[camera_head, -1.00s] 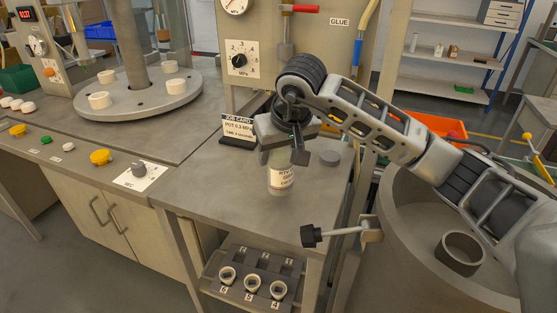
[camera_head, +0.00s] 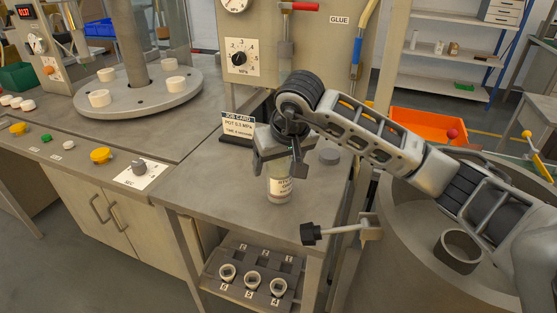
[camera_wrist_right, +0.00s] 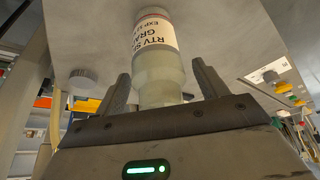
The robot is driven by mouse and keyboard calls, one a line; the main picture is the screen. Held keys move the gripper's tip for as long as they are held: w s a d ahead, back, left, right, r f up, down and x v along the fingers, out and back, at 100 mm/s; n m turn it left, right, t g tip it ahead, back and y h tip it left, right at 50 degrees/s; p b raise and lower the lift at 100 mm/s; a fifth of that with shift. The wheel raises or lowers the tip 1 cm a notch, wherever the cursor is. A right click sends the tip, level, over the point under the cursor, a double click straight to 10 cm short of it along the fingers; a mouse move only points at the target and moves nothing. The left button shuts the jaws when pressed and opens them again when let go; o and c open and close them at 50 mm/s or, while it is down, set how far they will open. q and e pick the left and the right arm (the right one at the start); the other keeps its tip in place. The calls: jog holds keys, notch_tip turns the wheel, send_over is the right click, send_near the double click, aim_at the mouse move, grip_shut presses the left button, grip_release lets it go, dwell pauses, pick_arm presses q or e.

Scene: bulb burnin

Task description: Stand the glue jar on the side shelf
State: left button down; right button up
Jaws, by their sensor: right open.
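The glue jar (camera_head: 280,188) is a pale jar with a white printed label, upright on the grey bench top (camera_head: 225,190). In the right wrist view the jar (camera_wrist_right: 158,65) is between my right gripper's two fingers, with a visible gap on each side. My right gripper (camera_head: 279,165) is open around the jar's upper part, which it hides in the head view. Its fingers also show in the right wrist view (camera_wrist_right: 163,88). A side shelf unit (camera_head: 440,50) with pale boards stands at the back right. My left gripper is out of view.
A grey round puck (camera_head: 329,156) lies right of the jar, and a job card (camera_head: 238,125) stands behind it. A black-knobbed lever (camera_head: 311,234) juts out at the bench's front right. A large round drum (camera_head: 400,250) stands to the right. Bare bench lies left of the jar.

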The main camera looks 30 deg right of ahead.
jog(key=v, duration=1.2)
